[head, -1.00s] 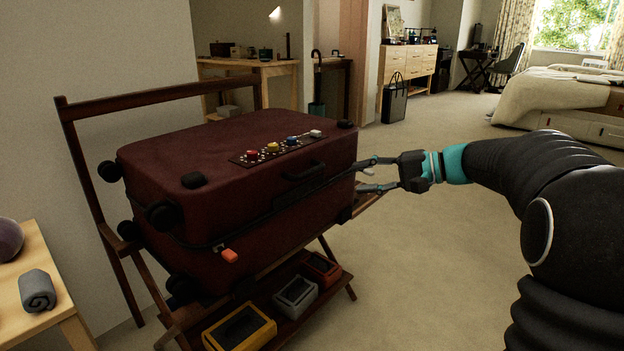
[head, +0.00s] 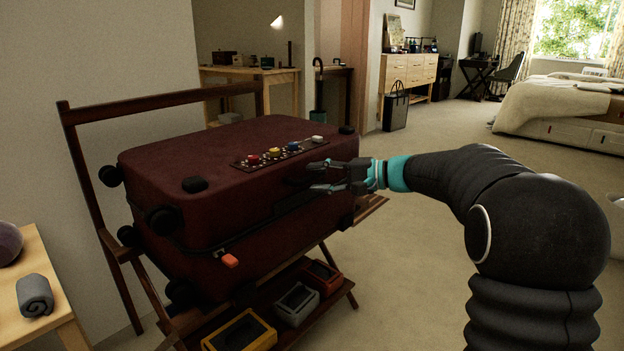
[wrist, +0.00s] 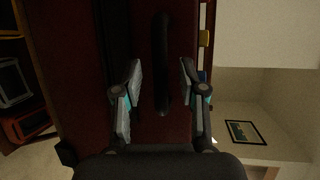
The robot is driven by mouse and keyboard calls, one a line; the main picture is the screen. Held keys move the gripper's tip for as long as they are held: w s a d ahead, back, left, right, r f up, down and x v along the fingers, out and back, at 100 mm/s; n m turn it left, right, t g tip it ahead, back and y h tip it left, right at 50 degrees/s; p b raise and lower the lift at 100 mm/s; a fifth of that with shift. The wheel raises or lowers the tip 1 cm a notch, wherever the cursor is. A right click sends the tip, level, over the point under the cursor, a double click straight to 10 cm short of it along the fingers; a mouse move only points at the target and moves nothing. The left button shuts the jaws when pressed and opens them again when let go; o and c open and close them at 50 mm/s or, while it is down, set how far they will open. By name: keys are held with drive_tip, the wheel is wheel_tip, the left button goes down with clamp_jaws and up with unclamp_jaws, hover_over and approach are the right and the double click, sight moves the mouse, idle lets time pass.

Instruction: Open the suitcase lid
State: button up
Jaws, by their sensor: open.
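The dark red suitcase (head: 240,175) lies flat and closed on a wooden luggage rack. Its black handle is on the side facing my gripper, mostly hidden by the fingers in the head view. In the wrist view the handle (wrist: 162,65) runs lengthwise between the two fingers, slightly ahead of their tips. My gripper (head: 312,176) is open and empty, in front of the handle side; I cannot tell whether it touches. It also shows in the wrist view (wrist: 160,75).
Coloured knobs on a strip (head: 277,151) sit on the lid. The wooden rack (head: 75,150) has a lower shelf with a yellow tray (head: 240,332), a grey tray (head: 297,304) and a red tray (head: 322,277). A side table (head: 50,290) holds a rolled grey towel (head: 35,295).

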drive_tip(key=shift+x, duration=0.95)
clamp_jaws()
